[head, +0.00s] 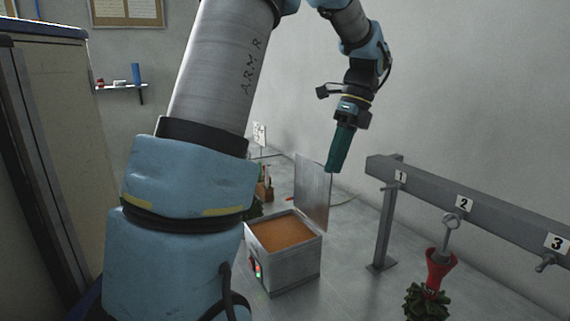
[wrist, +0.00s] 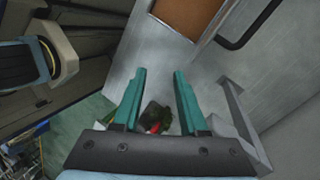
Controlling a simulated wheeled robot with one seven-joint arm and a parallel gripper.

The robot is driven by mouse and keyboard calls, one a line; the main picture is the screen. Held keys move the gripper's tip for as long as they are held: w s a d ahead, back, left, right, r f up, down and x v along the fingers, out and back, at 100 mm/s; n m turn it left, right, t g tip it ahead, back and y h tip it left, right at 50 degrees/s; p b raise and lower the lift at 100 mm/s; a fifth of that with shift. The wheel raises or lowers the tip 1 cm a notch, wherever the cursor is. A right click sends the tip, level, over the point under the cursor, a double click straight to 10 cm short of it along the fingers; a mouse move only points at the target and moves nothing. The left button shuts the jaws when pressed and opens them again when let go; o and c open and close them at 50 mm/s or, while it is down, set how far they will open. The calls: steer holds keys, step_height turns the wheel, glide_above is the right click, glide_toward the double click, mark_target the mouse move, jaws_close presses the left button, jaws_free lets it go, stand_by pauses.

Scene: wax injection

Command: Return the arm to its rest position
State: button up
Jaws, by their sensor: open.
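My arm rises large across the left and top of the head view, and my gripper (head: 335,165) hangs from it in the air, fingers pointing down. It is near the raised lid (head: 313,192) of the wax box, with the rack to its right. In the wrist view my gripper (wrist: 161,75) has its two green fingers apart with nothing held between them. Below the fingers, farther off, a dark green and red object (wrist: 156,118) shows, partly hidden by the gripper's base.
An open metal box (head: 285,275) with orange-brown wax stands on the table. A grey rack (head: 475,200) numbered 1, 2 and 3 stands at the right. A tall cabinet (head: 50,120) is at the left.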

steer(key=s+a+f+n+t+h+b, duration=0.1)
steer(key=s+a+f+n+t+h, duration=0.1)
steer(key=s+a+f+n, duration=0.2)
steer(key=s+a+f+n+t+h+b, duration=0.1)
steer(key=s+a+f+n, duration=0.3)
steer(key=a+f+n, duration=0.7)
steer(key=a+n, duration=0.2)
steer(key=n, duration=0.7)
steer(key=shift+s+a+f+t+h, duration=0.2)
steer(key=shift+a+t+h, duration=0.2)
